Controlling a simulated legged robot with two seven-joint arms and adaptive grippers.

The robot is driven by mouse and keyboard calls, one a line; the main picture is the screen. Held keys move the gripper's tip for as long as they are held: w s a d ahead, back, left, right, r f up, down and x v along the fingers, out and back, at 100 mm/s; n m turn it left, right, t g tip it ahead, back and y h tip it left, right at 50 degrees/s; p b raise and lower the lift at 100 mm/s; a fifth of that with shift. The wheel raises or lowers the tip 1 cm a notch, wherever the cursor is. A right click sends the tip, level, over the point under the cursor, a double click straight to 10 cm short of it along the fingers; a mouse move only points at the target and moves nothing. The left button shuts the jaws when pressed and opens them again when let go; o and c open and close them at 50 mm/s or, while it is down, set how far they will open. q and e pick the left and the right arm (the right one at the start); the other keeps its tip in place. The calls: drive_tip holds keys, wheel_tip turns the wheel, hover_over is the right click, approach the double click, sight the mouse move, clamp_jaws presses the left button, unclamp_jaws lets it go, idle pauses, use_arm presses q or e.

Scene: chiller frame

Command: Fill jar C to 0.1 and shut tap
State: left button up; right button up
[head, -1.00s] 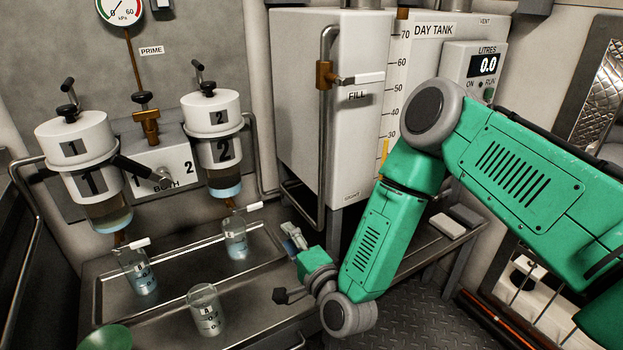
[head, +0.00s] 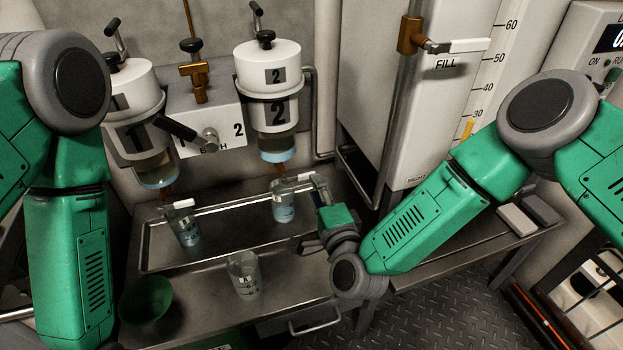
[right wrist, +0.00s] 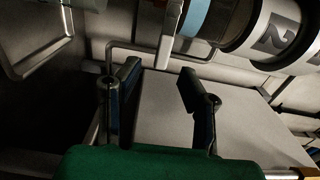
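A clear jar (head: 284,206) stands on the tray under filter 2 (head: 268,70), with bluish liquid low in it; its letter is too small to read. Filter 2's tap has a white lever (head: 299,178) just above this jar; a white lever (right wrist: 171,35) also shows in the right wrist view. A second jar (head: 187,232) with bluish liquid stands under filter 1 (head: 122,90). A third jar (head: 244,277), seemingly marked A, stands in front. My right gripper (head: 309,213) is open and empty, right of the filter 2 jar; its fingers (right wrist: 158,85) are apart. My left gripper is out of frame.
The metal tray (head: 151,262) has a raised rim. A green bowl (head: 146,302) sits at front left. A selector valve (head: 210,138) is between the filters. The day tank (head: 385,100) with its pipe rises behind my right arm.

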sight(309, 173)
drive_tip(key=x, duration=0.2)
drive_tip(key=b+x, duration=0.1)
drive_tip(key=x, duration=0.2)
drive_tip(key=shift+s+a, duration=0.2)
drive_tip(key=shift+a, duration=0.15)
drive_tip(key=shift+d, duration=0.1)
drive_tip(key=shift+d, duration=0.15)
